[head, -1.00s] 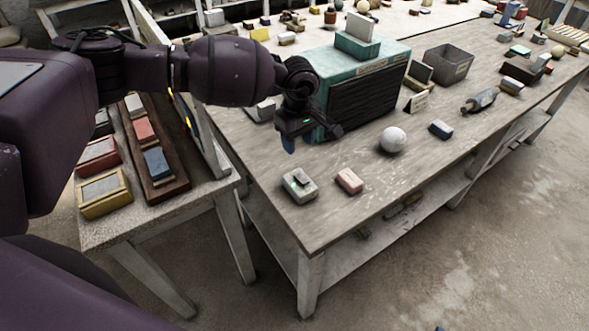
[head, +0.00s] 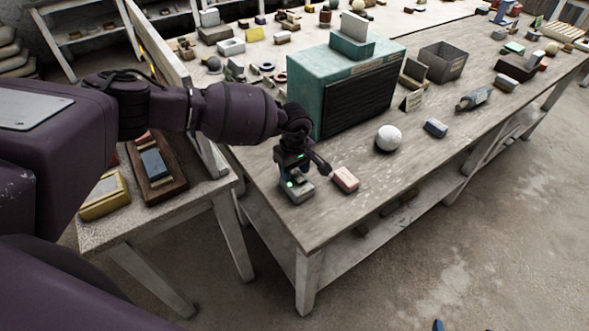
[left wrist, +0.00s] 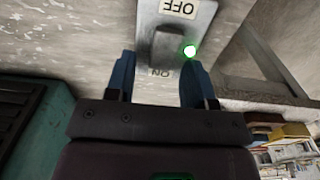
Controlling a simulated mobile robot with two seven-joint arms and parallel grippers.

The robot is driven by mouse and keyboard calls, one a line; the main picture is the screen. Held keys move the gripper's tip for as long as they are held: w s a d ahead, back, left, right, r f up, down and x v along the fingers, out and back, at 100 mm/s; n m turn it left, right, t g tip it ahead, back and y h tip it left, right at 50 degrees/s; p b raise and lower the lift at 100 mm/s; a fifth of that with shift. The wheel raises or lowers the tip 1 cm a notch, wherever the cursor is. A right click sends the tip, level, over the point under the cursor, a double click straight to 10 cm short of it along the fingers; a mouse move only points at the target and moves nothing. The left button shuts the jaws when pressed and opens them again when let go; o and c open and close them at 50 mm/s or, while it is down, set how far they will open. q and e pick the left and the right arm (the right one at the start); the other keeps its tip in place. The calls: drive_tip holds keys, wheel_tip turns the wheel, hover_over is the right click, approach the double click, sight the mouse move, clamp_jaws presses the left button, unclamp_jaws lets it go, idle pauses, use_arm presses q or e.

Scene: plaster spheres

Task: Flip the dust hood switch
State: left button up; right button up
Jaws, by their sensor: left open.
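The switch is a small grey box (head: 297,192) near the table's front left corner, with a small green light lit on it. My left gripper (head: 296,172) is directly over the switch. Its blue fingers (left wrist: 160,75) are spread, with the ON end of the switch between them and nothing gripped. I cannot tell whether they touch it. A teal box with a dark slatted front (head: 360,98), likely the dust hood, stands behind.
A pink block (head: 344,180) lies just right of the switch. A small blue tip (head: 438,325) at the bottom edge may be my right gripper.

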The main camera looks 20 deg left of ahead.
use_arm(q)
drive_tip(key=shift+f, duration=0.15)
use_arm(e)
drive_tip(key=shift+s+f, duration=0.2)
drive_tip(key=shift+s, duration=0.1)
use_arm(q)
drive_tip(key=shift+c, duration=0.3)
